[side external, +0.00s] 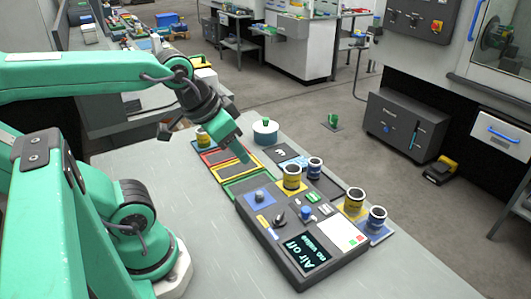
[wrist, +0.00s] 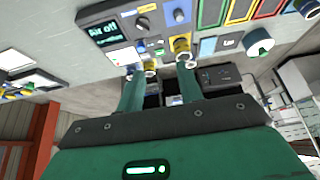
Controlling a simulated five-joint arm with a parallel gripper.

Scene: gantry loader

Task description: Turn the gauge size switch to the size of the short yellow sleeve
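The gauge box (side external: 300,262) stands on the bench, its display reading "Air off" and "no value". A dark pointed knob (side external: 279,215), apparently the size switch, sits on its top. The knob also shows in the wrist view (wrist: 142,23); its setting is too small to read. One yellow sleeve (side external: 291,178) stands upright at the box's far edge, another (side external: 354,203) stands to its right, and a third (side external: 203,138) stands at the far left. I cannot tell surely which is the short one. My gripper (wrist: 161,84) is open and empty, above the coloured trays, apart from the knob.
Blue-banded sleeves stand near the box (side external: 314,168) and at the right (side external: 376,217). Red, yellow and green framed trays (side external: 238,187) lie left of the box. A white round pot with a green knob (side external: 266,134) stands behind. The bench front is clear.

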